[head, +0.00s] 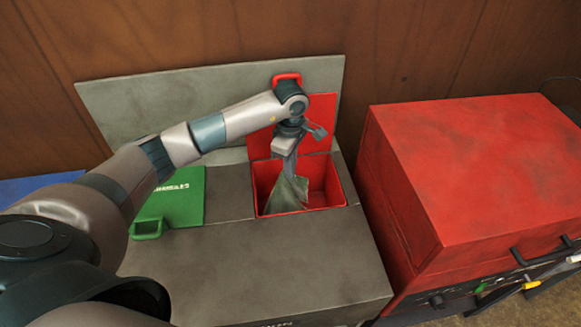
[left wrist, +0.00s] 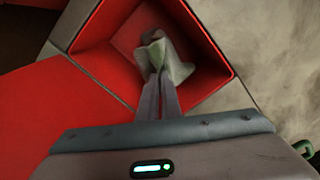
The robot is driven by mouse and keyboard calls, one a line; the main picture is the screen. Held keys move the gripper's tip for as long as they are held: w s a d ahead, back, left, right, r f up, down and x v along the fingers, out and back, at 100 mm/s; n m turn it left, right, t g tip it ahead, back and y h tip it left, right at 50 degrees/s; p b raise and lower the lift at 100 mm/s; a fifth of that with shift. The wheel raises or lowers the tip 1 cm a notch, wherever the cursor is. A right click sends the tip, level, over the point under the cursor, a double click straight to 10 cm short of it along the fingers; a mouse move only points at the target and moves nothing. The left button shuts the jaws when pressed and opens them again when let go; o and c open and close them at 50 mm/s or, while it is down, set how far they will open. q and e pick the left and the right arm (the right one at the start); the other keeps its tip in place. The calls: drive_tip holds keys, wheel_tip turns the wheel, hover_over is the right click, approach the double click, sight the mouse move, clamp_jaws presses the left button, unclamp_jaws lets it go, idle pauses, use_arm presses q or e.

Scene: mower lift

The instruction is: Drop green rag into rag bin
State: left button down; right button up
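The green rag (head: 287,192) is a pale grey-green cloth hanging from my left gripper (head: 288,172), inside the mouth of the red-lined rag bin (head: 330,182). In the left wrist view the rag (left wrist: 176,66) hangs from the tips of the closed-together fingers (left wrist: 157,72), over the red bin interior (left wrist: 205,45). The bin's red lid (head: 318,108) stands open at the back with its handle up. Whether the rag touches the bin floor cannot be told. My right gripper is not in view.
A green lid (head: 185,196) with a handle lies shut left of the open bin on the grey cabinet (head: 265,265). A large red chest (head: 470,160) stands to the right. A grey panel (head: 150,105) and a wooden wall are behind.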

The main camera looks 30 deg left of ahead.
use_arm(q)
drive_tip(key=shift+f, duration=0.15)
drive_tip(key=shift+f+b, duration=1.2)
drive_tip(key=shift+f, duration=1.7)
drive_tip(key=c, duration=1.9)
unclamp_jaws()
drive_tip(key=o, duration=0.6)
drive_tip(key=shift+o, duration=0.4)
drive_tip(key=o, duration=0.6)
